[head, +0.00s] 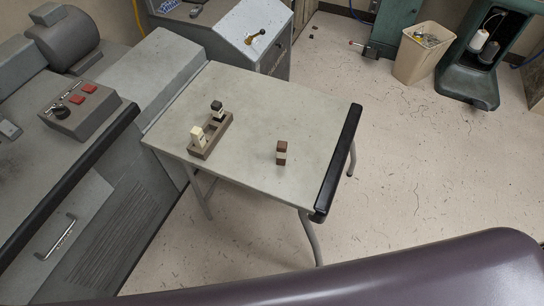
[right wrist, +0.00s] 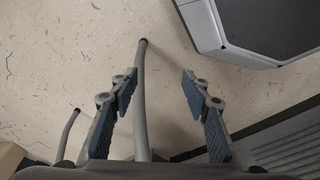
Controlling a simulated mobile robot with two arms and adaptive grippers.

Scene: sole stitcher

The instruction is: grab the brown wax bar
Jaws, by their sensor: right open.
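The brown wax bar (head: 281,153) stands on the grey side table (head: 250,105) in the head view, right of the table's middle. It is dark brown with a pale band around its middle. A brown wooden holder (head: 209,148) is to its left on the same table. A pale bar (head: 197,136) and a black bar with a pale band (head: 217,109) stand in the holder. My right gripper (right wrist: 159,88) is open and empty in the right wrist view, with floor and a metal leg behind it. Neither gripper shows in the head view.
A black padded edge (head: 338,163) runs along the table's right side. A grey machine with a control box (head: 80,109) is at the left. A beige bin (head: 422,53) stands on the floor at the back right. The tabletop around the bar is clear.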

